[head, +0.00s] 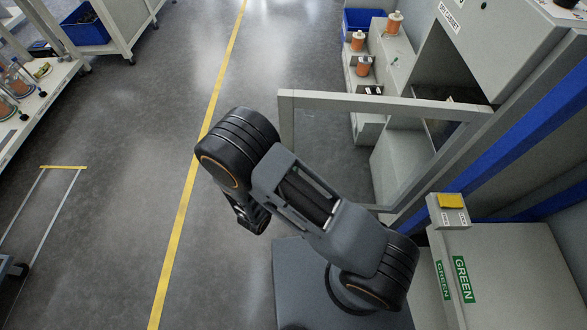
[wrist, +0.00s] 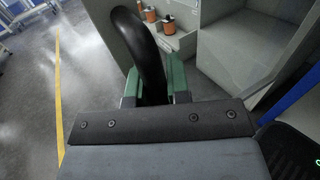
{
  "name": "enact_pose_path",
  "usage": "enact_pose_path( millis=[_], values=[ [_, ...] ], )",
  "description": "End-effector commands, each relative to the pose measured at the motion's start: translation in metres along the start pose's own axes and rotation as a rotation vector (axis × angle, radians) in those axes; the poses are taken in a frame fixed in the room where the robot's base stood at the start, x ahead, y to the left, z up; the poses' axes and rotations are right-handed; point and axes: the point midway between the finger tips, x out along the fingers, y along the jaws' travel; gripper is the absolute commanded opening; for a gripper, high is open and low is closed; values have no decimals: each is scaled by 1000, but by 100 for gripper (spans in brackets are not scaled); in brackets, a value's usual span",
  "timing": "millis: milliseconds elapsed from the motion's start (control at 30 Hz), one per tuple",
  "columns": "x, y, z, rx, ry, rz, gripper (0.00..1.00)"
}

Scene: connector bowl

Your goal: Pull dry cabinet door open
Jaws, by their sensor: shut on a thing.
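In the wrist view the black curved door handle (wrist: 151,45) rises between the green fingers of my gripper (wrist: 156,88). My gripper is shut on the handle. In the head view my arm hides the handle and the fingers.
Orange-and-white spools (head: 362,66) and a blue bin (head: 362,20) are on a grey unit behind the door. A grey box with GREEN labels (head: 510,262) stands at the lower right. A shelf (head: 30,105) stands far left. The floor left of the yellow line (head: 205,125) is mostly clear.

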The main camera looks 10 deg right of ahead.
Motion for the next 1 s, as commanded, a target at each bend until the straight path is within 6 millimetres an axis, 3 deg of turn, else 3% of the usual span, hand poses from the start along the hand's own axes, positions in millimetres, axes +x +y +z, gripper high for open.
enact_pose_path(
  millis=[33, 367, 400, 500, 833, 1000],
  values=[
    [-2, 7, 1, 11, 0, 17, 0],
    [-2, 7, 2, 12, 0, 17, 0],
    [-2, 7, 2, 12, 0, 17, 19],
    [-2, 6, 1, 12, 0, 14, 27],
    [1, 2, 1, 7, 0, 2, 27],
    [-11, 3, 1, 6, 0, 6, 27]
  ],
)
